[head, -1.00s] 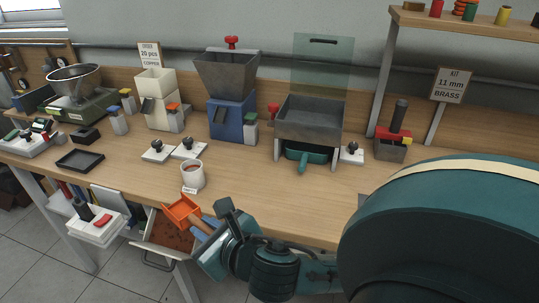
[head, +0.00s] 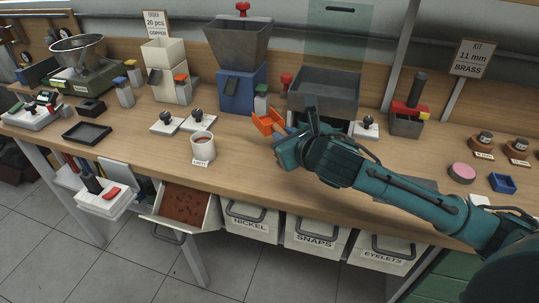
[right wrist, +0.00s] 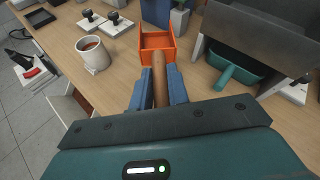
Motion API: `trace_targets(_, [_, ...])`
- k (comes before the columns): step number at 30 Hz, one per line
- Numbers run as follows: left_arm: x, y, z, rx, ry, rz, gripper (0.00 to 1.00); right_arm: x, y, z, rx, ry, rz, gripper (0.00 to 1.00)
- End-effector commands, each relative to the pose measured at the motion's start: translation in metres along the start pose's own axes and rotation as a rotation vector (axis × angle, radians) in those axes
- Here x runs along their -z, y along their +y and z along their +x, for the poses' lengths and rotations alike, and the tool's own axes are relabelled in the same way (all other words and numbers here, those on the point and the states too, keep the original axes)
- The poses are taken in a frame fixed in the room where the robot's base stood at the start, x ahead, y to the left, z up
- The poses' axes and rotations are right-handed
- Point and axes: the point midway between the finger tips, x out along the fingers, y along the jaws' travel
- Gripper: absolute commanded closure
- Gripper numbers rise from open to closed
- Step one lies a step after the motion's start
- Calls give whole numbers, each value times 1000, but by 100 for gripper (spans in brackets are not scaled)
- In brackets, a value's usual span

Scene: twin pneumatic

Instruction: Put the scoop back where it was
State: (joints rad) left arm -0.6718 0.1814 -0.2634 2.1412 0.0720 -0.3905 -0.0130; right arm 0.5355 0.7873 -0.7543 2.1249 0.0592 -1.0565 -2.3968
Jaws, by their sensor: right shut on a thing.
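An orange scoop (head: 267,122) with a wooden handle is held above the bench in front of the blue hopper machine. My right gripper (head: 281,137) is shut on its handle. In the right wrist view the orange scoop (right wrist: 157,45) points away from me, and its wooden handle (right wrist: 159,80) sits between the blue fingers (right wrist: 160,90). The scoop's tray looks empty there. An open drawer (head: 207,216) with copper-brown contents hangs out at the bench front, below and left of the gripper. My left gripper is not in view.
A white mug (head: 203,148) with brown contents stands left of the scoop. The blue hopper machine (head: 240,90) and a grey hopper (head: 322,95) with a teal tray (right wrist: 233,72) stand behind. Closed drawers (head: 316,236) line the front. Open bench lies left of the mug.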

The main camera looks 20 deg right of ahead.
Motion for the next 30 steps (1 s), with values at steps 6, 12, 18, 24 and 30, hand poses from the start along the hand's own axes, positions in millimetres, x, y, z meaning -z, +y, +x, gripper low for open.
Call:
trace_targets(6, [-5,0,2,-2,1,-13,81,8,-2,15,-4,2,4,100])
trace_targets(12, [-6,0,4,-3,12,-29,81,40,5,28,-4,0,3,100])
trace_targets(18, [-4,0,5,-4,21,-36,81,52,8,33,-3,-3,3,100])
trace_targets(24, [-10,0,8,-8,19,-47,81,78,14,44,-3,0,4,100])
trace_targets(30, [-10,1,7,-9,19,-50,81,79,14,44,-2,-5,1,100])
